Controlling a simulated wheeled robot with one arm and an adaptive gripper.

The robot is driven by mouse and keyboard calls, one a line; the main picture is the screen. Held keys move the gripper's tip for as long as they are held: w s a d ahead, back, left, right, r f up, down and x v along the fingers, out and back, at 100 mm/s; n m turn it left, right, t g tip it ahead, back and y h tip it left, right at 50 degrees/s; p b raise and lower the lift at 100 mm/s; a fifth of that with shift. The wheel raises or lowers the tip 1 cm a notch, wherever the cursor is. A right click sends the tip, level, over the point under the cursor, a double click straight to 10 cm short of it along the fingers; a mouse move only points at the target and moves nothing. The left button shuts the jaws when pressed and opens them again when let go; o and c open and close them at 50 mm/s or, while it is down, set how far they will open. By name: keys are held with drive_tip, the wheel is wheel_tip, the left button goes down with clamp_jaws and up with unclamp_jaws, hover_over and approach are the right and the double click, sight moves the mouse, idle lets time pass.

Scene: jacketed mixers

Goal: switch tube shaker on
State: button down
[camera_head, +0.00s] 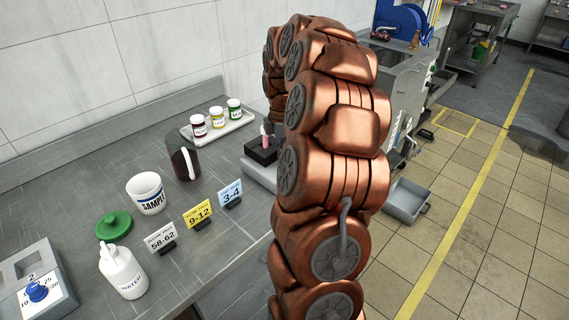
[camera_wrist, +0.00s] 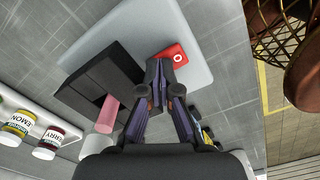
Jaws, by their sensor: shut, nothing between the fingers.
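The tube shaker has a light grey base (camera_head: 258,176), a black block (camera_head: 261,151) and a pink tube (camera_head: 265,138) standing in it. In the wrist view I see the base (camera_wrist: 135,35), the black block (camera_wrist: 92,82), the pink tube (camera_wrist: 106,115) and a red switch (camera_wrist: 175,55) with a white ring mark. My gripper (camera_wrist: 160,72) is shut and empty, its fingertips over the base just beside the red switch. I cannot tell whether they touch it. In the head view my arm hides the gripper and part of the shaker.
A white tray (camera_head: 235,130) with several labelled jars stands behind the shaker. A dark jug (camera_head: 180,160), a SAMPLE cup (camera_head: 148,193), sign cards (camera_head: 198,214), a green lid (camera_head: 114,226) and a WATER bottle (camera_head: 122,270) stand to the left. The bench edge lies to the right.

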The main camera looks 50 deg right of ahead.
idle(0.3)
drive_tip(key=shift+r+p, duration=1.2)
drive_tip(key=shift+r, duration=2.2)
